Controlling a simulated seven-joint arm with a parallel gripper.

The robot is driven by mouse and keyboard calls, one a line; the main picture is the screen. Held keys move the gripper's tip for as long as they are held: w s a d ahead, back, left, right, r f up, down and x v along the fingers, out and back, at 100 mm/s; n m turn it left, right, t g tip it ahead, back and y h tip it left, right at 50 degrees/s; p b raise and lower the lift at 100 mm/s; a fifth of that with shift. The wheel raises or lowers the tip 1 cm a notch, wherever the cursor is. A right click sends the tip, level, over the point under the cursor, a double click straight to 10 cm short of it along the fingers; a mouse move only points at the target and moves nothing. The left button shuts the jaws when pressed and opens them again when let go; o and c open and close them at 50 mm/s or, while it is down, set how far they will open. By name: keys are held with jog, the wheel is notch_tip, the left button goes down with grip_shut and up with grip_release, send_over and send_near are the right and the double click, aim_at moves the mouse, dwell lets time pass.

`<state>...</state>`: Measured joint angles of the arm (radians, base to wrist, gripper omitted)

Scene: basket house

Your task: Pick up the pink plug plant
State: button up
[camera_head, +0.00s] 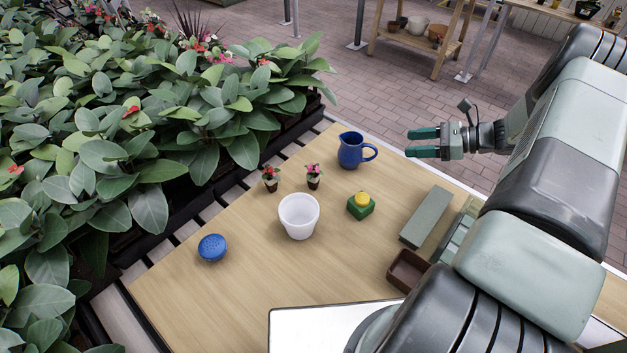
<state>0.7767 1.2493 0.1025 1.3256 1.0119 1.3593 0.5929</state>
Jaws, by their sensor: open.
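The pink plug plant (314,175) stands upright on the wooden table, behind and slightly right of the white pot. It is small, with pink flowers, green leaves and a dark root plug. A similar plug plant with red flowers (270,178) stands just to its left. My gripper (408,143) is open and empty, with two green fingers pointing left. It is well to the right of the pink plant, past the blue jug and above the table's right edge in the picture.
A white pot (299,217), blue jug (351,151), green block with a yellow top (361,206) and blue round object (212,248) stand on the table. A grey-green block (425,216) and brown tray (407,270) lie right. Dense leafy plants (150,130) border the left.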

jog(key=w+a+t, duration=0.2)
jog(key=a, duration=1.3)
jog(key=m+h, duration=0.1)
jog(key=m, duration=0.1)
send_over(318, 176)
jog(key=f, duration=0.1)
notch_tip(318, 176, down, 3)
jog(key=shift+w+f, duration=0.1)
jog(key=shift+w, duration=0.05)
notch_tip(318, 176, down, 4)
jog(key=shift+r, duration=0.2)
jog(key=shift+x, duration=1.15)
jog(key=shift+w+a, duration=0.2)
jog(key=shift+c, duration=0.2)
jog(key=c, duration=1)
